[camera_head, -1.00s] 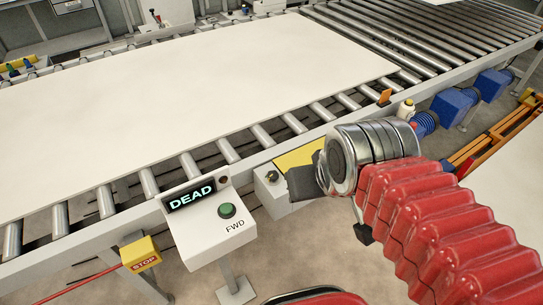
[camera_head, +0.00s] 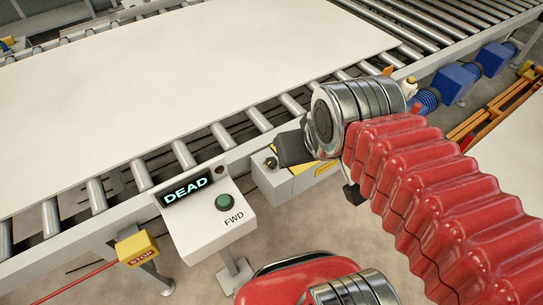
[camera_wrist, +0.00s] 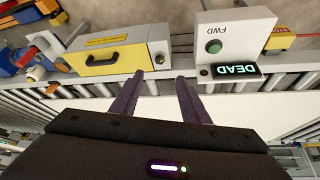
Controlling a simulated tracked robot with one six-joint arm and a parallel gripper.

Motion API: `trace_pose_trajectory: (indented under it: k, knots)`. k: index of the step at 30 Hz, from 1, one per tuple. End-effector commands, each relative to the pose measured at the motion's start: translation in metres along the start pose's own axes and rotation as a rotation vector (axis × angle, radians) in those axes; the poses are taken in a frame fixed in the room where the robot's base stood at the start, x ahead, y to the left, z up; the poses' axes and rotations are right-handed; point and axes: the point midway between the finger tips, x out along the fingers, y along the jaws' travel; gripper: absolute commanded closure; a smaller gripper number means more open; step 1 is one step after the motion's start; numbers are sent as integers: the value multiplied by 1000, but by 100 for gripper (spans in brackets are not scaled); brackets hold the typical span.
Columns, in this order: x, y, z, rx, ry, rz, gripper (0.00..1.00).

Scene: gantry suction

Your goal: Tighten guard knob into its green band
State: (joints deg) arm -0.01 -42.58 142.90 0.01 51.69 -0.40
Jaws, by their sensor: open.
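The grey guard box (camera_head: 285,185) with a yellow cover stands beside the conveyor frame. A small dark knob (camera_head: 271,163) sits at its left end; it also shows in the wrist view (camera_wrist: 160,59). No green band can be made out on it. The yellow cover (camera_wrist: 115,61) carries a black handle in the wrist view. My gripper (camera_head: 292,149) hangs above the box and hides part of the cover in the head view. In the wrist view, my gripper (camera_wrist: 160,77) has two purple-grey fingers spread apart and empty, with the knob beyond the gap between their tips.
A control box (camera_head: 207,218) with a "DEAD" display and a green FWD button stands left of the guard box. A yellow STOP box (camera_head: 138,249) is farther left. A large pale sheet (camera_head: 190,85) lies on the rollers. Blue motors (camera_head: 455,83) stand at right.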

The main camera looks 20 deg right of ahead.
Motion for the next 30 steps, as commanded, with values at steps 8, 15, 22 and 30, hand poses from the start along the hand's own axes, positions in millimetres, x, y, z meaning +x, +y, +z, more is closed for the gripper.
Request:
trace_pose_trajectory:
  k: [8,15,22,30]
  knots:
    - [12,-4,-20,-91,-64,-3,51]
    - [35,-4,-49,-231,-152,-19,51]
    - [64,-4,-74,-368,-235,-46,51]
    - [108,-5,-99,-525,-329,-92,51]
